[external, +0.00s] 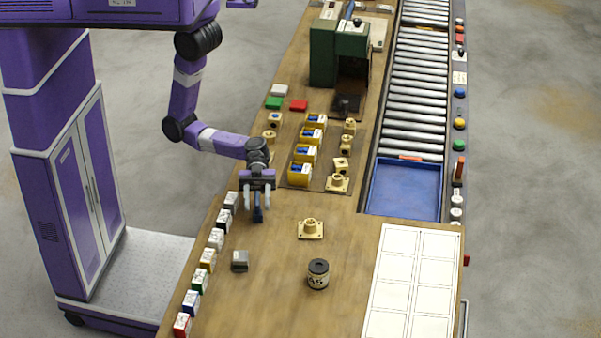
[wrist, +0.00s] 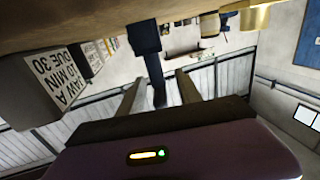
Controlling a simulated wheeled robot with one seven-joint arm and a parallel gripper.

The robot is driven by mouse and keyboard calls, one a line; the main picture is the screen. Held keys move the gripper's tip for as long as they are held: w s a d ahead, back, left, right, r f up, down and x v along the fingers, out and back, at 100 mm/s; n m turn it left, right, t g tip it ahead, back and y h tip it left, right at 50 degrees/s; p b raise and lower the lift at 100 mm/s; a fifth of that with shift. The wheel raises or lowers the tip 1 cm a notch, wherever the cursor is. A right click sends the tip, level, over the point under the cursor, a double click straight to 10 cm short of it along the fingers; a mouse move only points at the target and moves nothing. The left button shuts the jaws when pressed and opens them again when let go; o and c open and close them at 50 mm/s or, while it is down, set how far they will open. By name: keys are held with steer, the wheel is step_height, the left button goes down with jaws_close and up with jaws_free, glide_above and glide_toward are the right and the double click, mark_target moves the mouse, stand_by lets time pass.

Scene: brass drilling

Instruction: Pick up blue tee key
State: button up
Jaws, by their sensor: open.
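The blue tee key (external: 257,213) stands upright on the wooden bench, with a wider blue block at its lower end. My gripper (external: 257,197) is open and points down, directly over and around the upper part of the key. In the wrist view the blue key (wrist: 154,68) runs between the two spread fingers of my gripper (wrist: 158,79), with visible gaps on both sides. The wider blue block is beyond the fingertips, against the bench surface.
A row of labelled boxes (external: 216,239) lines the bench's left edge, close to my gripper. A grey block (external: 240,261), a black canister (external: 318,274) and a brass flange (external: 311,229) stand nearby. Yellow bins (external: 299,175) are behind right. Bench between these is clear.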

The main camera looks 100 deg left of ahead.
steer(key=shift+x, duration=1)
steer(key=shift+a, duration=0.1)
jaws_close()
stand_by(0.6)
